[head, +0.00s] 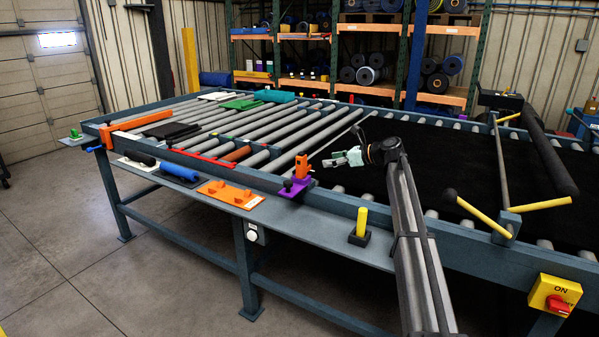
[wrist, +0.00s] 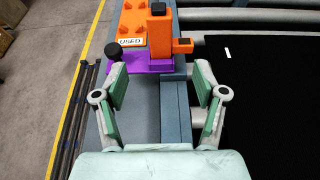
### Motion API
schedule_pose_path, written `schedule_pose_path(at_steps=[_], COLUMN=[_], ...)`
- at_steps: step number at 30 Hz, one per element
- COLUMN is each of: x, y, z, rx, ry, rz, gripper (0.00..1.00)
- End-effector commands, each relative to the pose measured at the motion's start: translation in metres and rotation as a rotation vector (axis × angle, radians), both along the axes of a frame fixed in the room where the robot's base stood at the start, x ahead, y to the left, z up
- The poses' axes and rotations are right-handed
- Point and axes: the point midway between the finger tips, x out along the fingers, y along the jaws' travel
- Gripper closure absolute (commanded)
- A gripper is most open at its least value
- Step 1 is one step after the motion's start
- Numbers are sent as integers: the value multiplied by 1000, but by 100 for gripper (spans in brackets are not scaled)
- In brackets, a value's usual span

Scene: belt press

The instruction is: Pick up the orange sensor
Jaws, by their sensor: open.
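The orange sensor (head: 301,167) stands upright on a purple bracket (head: 294,188) on the side rail of the conveyor. In the wrist view the orange sensor (wrist: 160,35) is a block with a black top and a small arm to the right, above the purple bracket (wrist: 126,66). My gripper (head: 338,160) is to the right of the sensor in the head view. In the wrist view my gripper (wrist: 158,92) is open and empty, its pale green fingers apart. The sensor appears just beyond the fingertips, roughly centred between them, with no visible contact.
A black knob (wrist: 113,50) sits on the bracket's left. An orange plate marked USED (wrist: 131,41) lies beside it on the lower shelf. A yellow-handled item (head: 361,222) stands on the shelf below my arm. Rollers (head: 255,128) and a black belt (head: 440,165) lie beyond the rail.

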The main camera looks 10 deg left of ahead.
Motion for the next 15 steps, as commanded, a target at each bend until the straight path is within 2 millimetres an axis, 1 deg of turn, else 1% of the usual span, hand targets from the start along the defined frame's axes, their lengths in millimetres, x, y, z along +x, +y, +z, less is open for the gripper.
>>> schedule_pose_path(at_steps=[1,9,12,15], x=[5,24,29,31], y=[11,55,66,72], z=[-2,-19,-24,-28], rx=[0,-1,-1,-1], ry=[2,1,1,1], rz=[4,2,2,1], gripper=[29,29,29,29])
